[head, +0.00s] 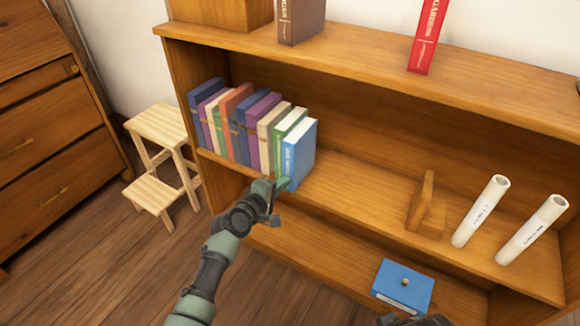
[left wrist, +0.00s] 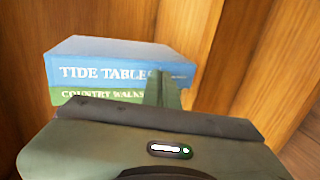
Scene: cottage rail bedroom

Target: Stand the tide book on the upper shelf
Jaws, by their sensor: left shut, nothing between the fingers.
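The tide book (head: 300,152) is blue with a white page block and stands upright at the right end of the row of books on the upper shelf (head: 345,190). In the left wrist view its spine (left wrist: 105,70) reads "TIDE TABLES", beside a green book (left wrist: 90,97) lettered "COUNTRY WALKS". My left gripper (head: 279,186) is shut and empty, close in front of the tide book's lower spine. In the left wrist view its fingers (left wrist: 163,88) cover part of the spine. I cannot tell if they touch it.
A wooden bookend (head: 424,205) and two white rolls (head: 481,211) stand farther right on this shelf, with bare board between. A blue box (head: 402,285) sits on the lower shelf. A red book (head: 427,38) stands on top. A step stool (head: 157,125) is at left.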

